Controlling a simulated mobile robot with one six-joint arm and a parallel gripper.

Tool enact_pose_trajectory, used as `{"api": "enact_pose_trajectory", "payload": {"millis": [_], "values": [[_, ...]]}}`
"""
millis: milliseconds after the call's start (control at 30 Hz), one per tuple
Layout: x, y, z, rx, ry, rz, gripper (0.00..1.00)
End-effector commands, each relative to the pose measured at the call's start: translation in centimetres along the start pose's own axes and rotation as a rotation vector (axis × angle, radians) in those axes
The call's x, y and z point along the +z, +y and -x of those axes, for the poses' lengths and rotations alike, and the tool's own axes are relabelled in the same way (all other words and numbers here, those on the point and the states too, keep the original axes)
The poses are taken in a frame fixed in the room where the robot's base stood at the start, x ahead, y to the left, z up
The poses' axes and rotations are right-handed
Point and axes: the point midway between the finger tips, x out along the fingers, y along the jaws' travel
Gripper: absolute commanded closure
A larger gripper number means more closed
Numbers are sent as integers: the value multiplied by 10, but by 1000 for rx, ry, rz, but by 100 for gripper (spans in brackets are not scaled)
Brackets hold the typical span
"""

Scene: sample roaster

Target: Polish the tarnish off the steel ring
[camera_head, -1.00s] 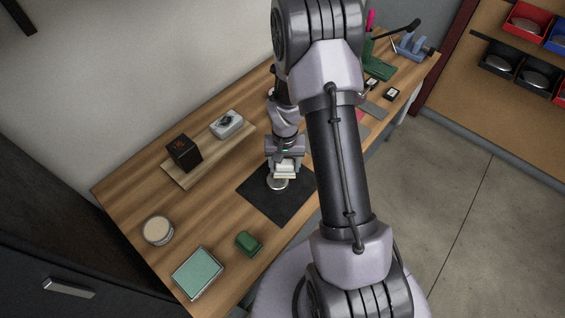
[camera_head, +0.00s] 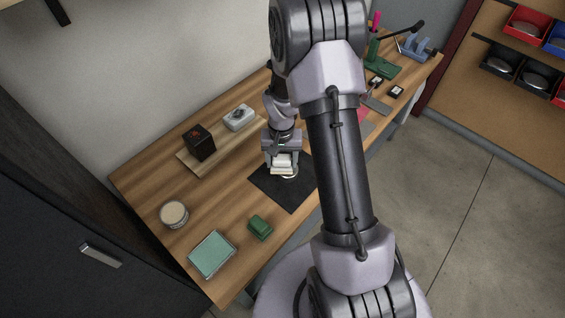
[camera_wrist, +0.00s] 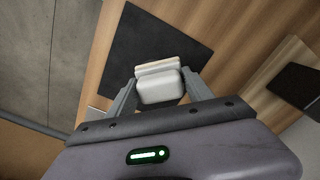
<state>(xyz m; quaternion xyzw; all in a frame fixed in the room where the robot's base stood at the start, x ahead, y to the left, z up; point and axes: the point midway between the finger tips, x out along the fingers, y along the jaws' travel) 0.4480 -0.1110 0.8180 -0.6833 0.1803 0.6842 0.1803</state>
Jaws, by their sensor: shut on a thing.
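The steel ring (camera_head: 293,175) lies on the black mat (camera_head: 291,197) on the wooden bench. Only its right edge shows beside the pad in the head view. My gripper (camera_head: 281,160) is shut on a white block-shaped pad (camera_head: 281,168) with a cream lower layer. The pad is over or on the ring's left side; I cannot tell whether it touches. In the wrist view the pad (camera_wrist: 160,86) sits between my two fingers, above the mat (camera_wrist: 150,40). The ring is hidden there. Tarnish cannot be made out.
A dark box (camera_head: 200,143) and a grey-white case (camera_head: 240,117) stand on a wooden board behind left. A round tin (camera_head: 174,214), a green-topped tray (camera_head: 212,253) and a green block (camera_head: 260,227) are at the front left. Small tools and a green stand (camera_head: 383,66) are at the back right.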

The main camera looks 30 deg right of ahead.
Motion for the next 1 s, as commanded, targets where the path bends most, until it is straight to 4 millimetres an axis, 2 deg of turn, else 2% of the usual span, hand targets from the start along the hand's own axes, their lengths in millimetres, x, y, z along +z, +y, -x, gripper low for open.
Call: {"api": "enact_pose_trajectory", "payload": {"millis": [33,400,1000], "values": [[-1,-1,8,0,1,1,78],[-4,-5,39,-1,2,2,78],[-4,-5,41,0,1,2,78]]}}
